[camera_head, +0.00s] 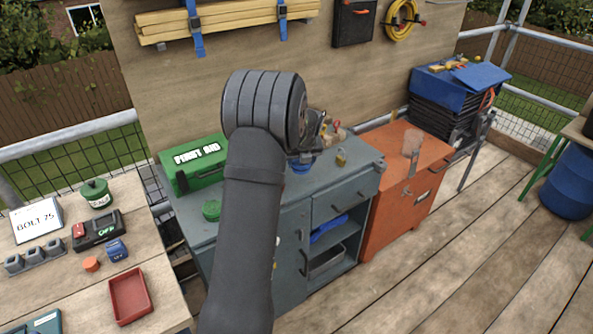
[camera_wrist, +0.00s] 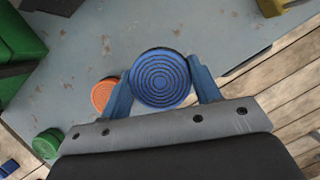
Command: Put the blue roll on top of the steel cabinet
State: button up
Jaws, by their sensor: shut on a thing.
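The blue roll (camera_wrist: 160,77) shows end-on with ringed circles in the wrist view. My gripper (camera_wrist: 161,70) is shut on it, one blue finger on each side. In the head view a bit of the roll (camera_head: 303,167) shows below my gripper (camera_head: 306,155), which is partly hidden by my arm. The steel cabinet (camera_head: 335,186) is grey-blue, with a drawer and open shelves. The roll is over its worn top (camera_wrist: 100,45); whether it touches the top I cannot tell.
A green first aid box (camera_head: 196,160) and a green roll (camera_head: 211,210) stand on the cabinet's left part. An orange disc (camera_wrist: 103,94) lies beside the held roll in the wrist view. An orange cabinet (camera_head: 402,190) adjoins on the right. Bare top shows between these things.

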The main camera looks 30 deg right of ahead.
aim_at(298, 178)
jog(key=shift+w+a+f, duration=0.2)
jog(key=shift+w+f, duration=0.25)
jog(key=shift+w, duration=0.25)
jog(key=shift+f, duration=2)
jog(key=shift+f, duration=0.1)
jog(key=o, duration=1)
jog(key=shift+o, duration=0.2)
jog(key=v, duration=1.2)
